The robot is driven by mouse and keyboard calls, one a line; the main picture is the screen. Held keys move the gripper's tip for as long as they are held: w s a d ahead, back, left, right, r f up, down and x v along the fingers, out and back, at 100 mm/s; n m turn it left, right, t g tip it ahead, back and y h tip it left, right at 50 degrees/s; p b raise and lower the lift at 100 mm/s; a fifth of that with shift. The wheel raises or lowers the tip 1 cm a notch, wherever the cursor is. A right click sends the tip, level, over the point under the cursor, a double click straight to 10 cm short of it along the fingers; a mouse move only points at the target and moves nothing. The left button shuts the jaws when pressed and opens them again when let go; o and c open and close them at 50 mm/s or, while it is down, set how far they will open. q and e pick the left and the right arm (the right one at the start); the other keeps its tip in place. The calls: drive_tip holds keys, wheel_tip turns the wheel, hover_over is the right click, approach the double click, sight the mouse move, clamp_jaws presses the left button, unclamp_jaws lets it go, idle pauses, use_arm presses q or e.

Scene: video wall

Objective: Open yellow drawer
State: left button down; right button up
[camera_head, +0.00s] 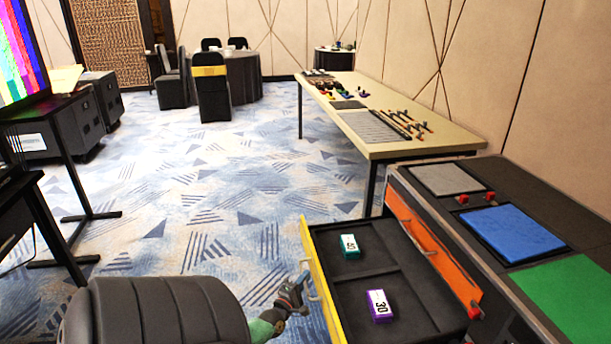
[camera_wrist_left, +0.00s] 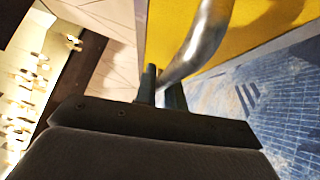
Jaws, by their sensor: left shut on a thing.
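The yellow drawer (camera_head: 319,281) stands pulled out from the dark cabinet, with its black tray showing. A teal block (camera_head: 348,246) and a purple block (camera_head: 380,305) marked 30 lie inside in separate compartments. My left gripper (camera_head: 297,294) is at the outer side of the yellow front, at its metal handle (camera_head: 313,283). In the left wrist view the fingers (camera_wrist_left: 161,88) are shut on the curved metal handle (camera_wrist_left: 203,40), with the yellow front (camera_wrist_left: 265,20) behind it. My right gripper is in neither view.
An orange drawer front (camera_head: 428,248) with a handle is on the cabinet, behind the open tray. Grey, blue (camera_head: 514,233) and green pads lie on the cabinet top. A long table (camera_head: 440,146) with tools stands beyond.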

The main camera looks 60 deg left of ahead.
use_arm(q)
drive_tip(key=c, duration=1.5)
unclamp_jaws()
drive_tip(key=shift+s, duration=0.1)
drive_tip(key=shift+v, duration=3.85)
drive_tip(key=shift+f, duration=0.1)
